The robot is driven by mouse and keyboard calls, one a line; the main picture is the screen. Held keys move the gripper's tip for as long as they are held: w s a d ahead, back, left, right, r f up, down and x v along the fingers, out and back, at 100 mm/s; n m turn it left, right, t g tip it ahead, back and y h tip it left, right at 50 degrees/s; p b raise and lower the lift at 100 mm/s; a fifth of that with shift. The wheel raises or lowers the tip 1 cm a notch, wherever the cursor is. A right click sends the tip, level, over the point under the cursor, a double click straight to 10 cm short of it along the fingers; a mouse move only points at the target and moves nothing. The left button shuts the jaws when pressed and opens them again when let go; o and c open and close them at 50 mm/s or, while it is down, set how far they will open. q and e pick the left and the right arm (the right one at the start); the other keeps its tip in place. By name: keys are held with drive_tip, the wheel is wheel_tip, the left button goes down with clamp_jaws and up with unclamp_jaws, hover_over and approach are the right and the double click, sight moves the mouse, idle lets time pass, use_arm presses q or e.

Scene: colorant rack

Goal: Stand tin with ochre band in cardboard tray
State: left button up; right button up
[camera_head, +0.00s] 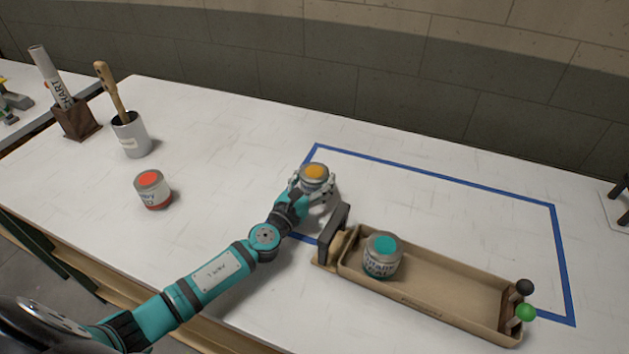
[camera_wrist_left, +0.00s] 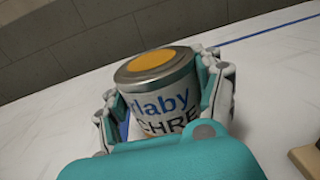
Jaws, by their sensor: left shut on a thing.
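The tin with an ochre lid patch (camera_head: 314,172) is upright in my left gripper (camera_head: 312,188), near the left corner of the blue tape outline. In the left wrist view the tin (camera_wrist_left: 165,85) shows part of a label ending in "CHRE", and the left gripper's fingers (camera_wrist_left: 165,105) are shut on both its sides. Whether its base touches the table is hidden. The cardboard tray (camera_head: 440,312) lies to the right and nearer to me. A tin with a teal lid patch (camera_head: 382,255) stands in its left end. My right gripper is not in view.
A tin with a red lid patch (camera_head: 151,188) stands on the table at left. Behind it are a pot with a brush (camera_head: 130,135) and a brown holder (camera_head: 77,119). A dark upright plate (camera_head: 333,232) stands at the tray's left end. The tray's middle is clear.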

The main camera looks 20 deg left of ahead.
use_arm(q)
drive_tip(key=o, duration=1.3)
drive_tip(key=shift+f, duration=0.1)
